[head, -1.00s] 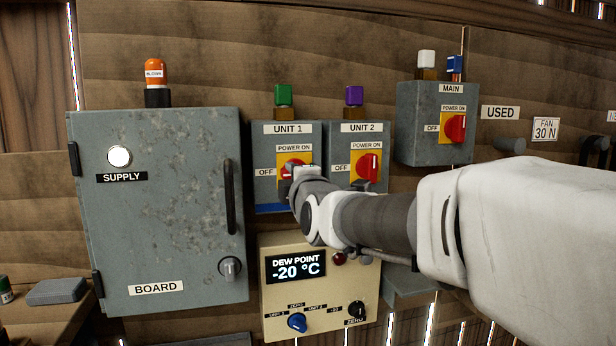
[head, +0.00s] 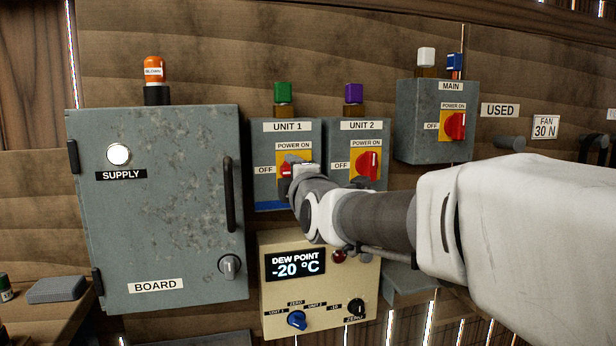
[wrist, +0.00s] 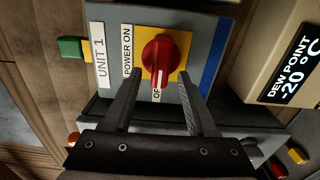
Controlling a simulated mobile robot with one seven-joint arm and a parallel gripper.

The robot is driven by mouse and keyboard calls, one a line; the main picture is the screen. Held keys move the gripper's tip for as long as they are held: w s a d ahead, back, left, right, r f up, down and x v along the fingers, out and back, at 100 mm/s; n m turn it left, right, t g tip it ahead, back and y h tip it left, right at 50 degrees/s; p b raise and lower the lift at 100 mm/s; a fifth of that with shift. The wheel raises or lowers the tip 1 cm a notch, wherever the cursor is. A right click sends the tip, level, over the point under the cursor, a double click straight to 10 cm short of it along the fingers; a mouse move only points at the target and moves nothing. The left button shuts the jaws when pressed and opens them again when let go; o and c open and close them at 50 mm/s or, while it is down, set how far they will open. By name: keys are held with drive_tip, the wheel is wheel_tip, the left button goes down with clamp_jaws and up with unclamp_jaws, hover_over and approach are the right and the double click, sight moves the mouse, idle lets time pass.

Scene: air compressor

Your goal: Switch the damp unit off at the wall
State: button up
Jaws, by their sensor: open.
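The UNIT 1 switch box (head: 268,190) is grey, with a red rotary knob (wrist: 158,57) on a yellow plate. In the wrist view the knob's white mark points down to the OFF label, not to POWER ON. My gripper (wrist: 161,80) is open, its two fingertips on either side of the knob's lower end; I cannot tell whether they touch it. In the head view my gripper (head: 300,167) partly covers this knob. The UNIT 2 box (head: 345,128) has a red knob (head: 367,165) standing upright toward POWER ON. The dew point meter (head: 275,328) reads -20 °C.
The MAIN switch box (head: 425,150) is at upper right, its red knob (head: 456,126) upright. The large BOARD cabinet (head: 160,230) with a black handle stands at left. The meter's blue selector (head: 297,320) is below the boxes. Green (head: 283,93) and purple (head: 354,93) lamps top the unit boxes.

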drive_tip(key=p+v, duration=0.2)
drive_tip(key=v, duration=1.5)
drive_tip(key=shift+s, duration=0.25)
drive_tip(key=s+d+f+m+g+h, duration=0.3)
drive_tip(key=s+d+f+m+g, duration=0.35)
drive_tip(key=f+m, duration=0.35)
drive_tip(key=s+d+f+m+g+h, duration=0.2)
drive_tip(key=s+d+f+m+g, duration=0.3)
drive_tip(key=s+d+f+m, duration=0.45)
wheel_tip(320, 180, up, 21)
drive_tip(key=a+m+p, duration=0.2)
drive_tip(key=p, duration=1.9)
drive_tip(key=shift+w+a+r+p, duration=0.2)
drive_tip(key=shift+w+a+p, duration=0.1)
drive_tip(key=shift+a+p, duration=0.1)
